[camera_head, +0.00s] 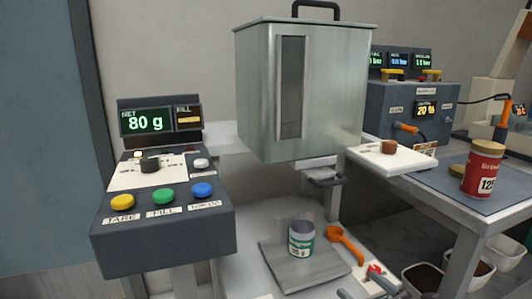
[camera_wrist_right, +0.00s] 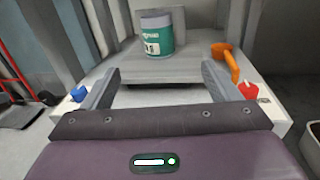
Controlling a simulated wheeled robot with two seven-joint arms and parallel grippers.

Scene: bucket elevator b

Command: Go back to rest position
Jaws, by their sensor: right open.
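My right gripper (camera_wrist_right: 160,84) is open in the right wrist view. Its two grey fingers are wide apart with nothing between them. Beyond the fingertips a grey can with a green label (camera_wrist_right: 156,36) stands upright, apart from the gripper. In the head view the can (camera_head: 301,241) stands on the grey scale plate (camera_head: 322,274) under the metal hopper. At most the tips of my right gripper show at the bottom edge of the head view. My left gripper is in neither view.
An orange scoop (camera_head: 346,245) lies right of the can, near a red part (camera_head: 376,272). The control box (camera_head: 160,215) reads 80 g at left. The hopper (camera_head: 300,90) hangs above. A red can (camera_head: 484,170) stands on the right table; white bins (camera_head: 425,279) sit below.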

